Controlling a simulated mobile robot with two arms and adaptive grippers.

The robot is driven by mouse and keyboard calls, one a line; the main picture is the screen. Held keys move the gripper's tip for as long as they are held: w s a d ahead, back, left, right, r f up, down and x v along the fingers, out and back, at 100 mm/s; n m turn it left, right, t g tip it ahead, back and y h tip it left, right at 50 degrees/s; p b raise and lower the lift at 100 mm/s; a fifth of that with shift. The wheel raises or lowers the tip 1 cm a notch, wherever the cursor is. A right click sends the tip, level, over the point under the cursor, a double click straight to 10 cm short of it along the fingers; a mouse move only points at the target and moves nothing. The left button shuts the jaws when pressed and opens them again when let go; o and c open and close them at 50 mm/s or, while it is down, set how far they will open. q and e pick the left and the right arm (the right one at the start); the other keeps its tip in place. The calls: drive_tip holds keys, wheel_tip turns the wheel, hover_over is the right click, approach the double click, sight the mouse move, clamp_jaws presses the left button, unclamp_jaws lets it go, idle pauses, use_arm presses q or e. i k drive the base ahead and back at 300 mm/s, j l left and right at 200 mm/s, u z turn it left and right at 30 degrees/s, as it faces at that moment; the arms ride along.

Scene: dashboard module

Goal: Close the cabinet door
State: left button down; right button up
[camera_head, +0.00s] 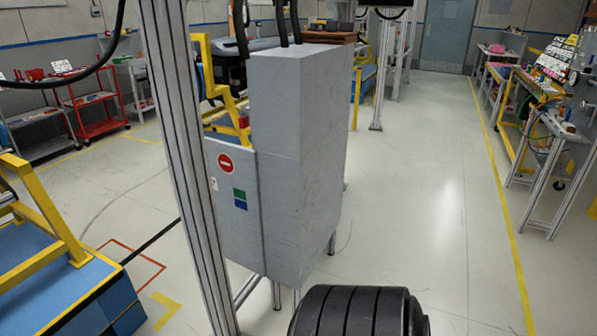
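A tall grey cabinet (295,130) stands in the middle of the head view, raised on metal legs. A light grey panel (238,235) with a red no-entry sign and green and blue labels is at its left side. A dark vertical seam runs between this panel and the cabinet's body. I cannot tell whether this panel is the door, or how far open the door stands. A black ridged arm part of mine (358,312) shows at the bottom, in front of the cabinet and apart from it. Neither of my grippers is in view.
A metal post (183,170) rises just left of the cabinet. A blue platform with a yellow frame (75,290) is at the lower left. Workbenches (545,130) line the right side. The floor (440,200) right of the cabinet is clear.

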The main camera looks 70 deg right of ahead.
sight(234, 168)
drive_tip(key=z, duration=2.1)
